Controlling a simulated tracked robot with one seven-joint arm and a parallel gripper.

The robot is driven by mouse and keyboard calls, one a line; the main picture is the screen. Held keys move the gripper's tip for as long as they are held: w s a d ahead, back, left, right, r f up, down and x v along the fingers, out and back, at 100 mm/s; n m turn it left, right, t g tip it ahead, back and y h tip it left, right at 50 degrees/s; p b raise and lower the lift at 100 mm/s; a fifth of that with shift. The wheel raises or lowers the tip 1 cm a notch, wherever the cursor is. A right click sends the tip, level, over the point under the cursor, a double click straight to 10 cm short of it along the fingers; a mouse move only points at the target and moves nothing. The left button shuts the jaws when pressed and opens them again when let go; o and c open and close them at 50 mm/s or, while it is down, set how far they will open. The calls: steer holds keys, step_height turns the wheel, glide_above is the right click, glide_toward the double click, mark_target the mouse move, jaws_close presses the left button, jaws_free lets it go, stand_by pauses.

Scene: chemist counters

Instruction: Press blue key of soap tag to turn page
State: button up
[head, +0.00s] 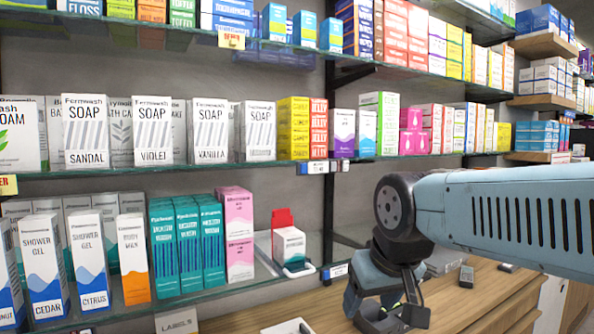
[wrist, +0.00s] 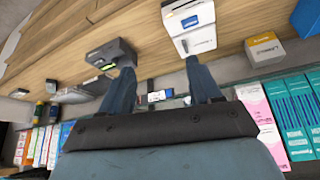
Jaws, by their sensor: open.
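Several white soap boxes (head: 210,130) stand on the middle shelf in the head view. A small tag with a blue part (head: 312,168) sits on that shelf's edge, right of the soaps, below the yellow and red boxes. Another small tag (head: 335,271) is on the lower shelf's edge. My gripper (head: 388,318) is open and empty, low at the right and apart from the soap shelf. In the wrist view its fingers (wrist: 162,75) are spread, with a small tag (wrist: 160,97) showing between them in the distance. I cannot tell which tag that is, and no key is readable.
The wooden counter (head: 475,300) lies below. A dark device (wrist: 110,54) and a white device with blue (wrist: 190,25) stand near the fingers in the wrist view. A white item on a tray (head: 290,247) and pink boxes (head: 235,232) are on the lower shelf.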

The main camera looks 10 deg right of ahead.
jaws_close()
stand_by(0.4)
stand_by(0.7)
